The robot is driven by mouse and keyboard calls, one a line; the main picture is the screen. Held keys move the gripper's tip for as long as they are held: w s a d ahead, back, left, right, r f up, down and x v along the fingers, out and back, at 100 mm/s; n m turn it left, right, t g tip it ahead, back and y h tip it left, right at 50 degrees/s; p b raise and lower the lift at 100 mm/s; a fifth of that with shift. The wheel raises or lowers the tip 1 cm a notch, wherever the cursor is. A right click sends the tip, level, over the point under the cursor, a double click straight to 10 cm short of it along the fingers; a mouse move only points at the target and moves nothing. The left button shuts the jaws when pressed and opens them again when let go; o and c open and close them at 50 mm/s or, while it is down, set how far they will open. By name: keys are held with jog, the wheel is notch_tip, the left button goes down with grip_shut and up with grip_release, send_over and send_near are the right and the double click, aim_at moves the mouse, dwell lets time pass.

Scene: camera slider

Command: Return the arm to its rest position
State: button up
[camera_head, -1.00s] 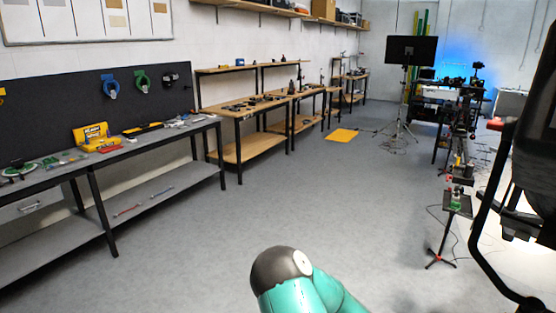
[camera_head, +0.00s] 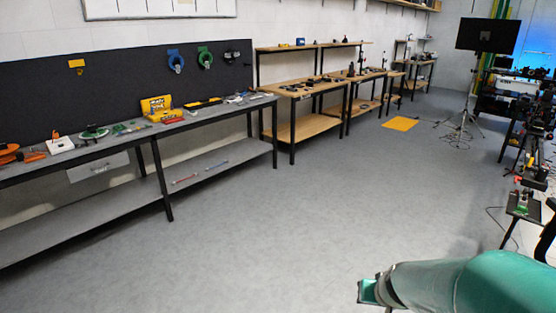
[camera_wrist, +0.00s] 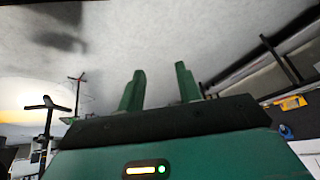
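My gripper (camera_wrist: 160,70) shows in the wrist view as two green fingers standing apart above a dark bar. Nothing is between the fingers, only grey floor behind them. In the head view, my teal arm (camera_head: 470,285) reaches in from the lower right corner, low over the floor. A small teal and metal part shows at its left end; I cannot make out the fingers there. The arm touches nothing that I can see.
A long grey workbench (camera_head: 100,158) with tools runs along the left wall. Wooden benches (camera_head: 318,88) stand beyond it. A monitor on a stand (camera_head: 488,35) and camera gear are at the right. The middle floor is clear.

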jog(key=s+a+r+n, duration=0.1)
jog(key=s+a+r, duration=0.3)
jog(key=s+r, duration=0.3)
jog(key=s+a+r+n, duration=0.1)
jog(key=s+a+r, duration=0.4)
jog(key=s+r, duration=0.3)
jog(key=shift+r, duration=0.3)
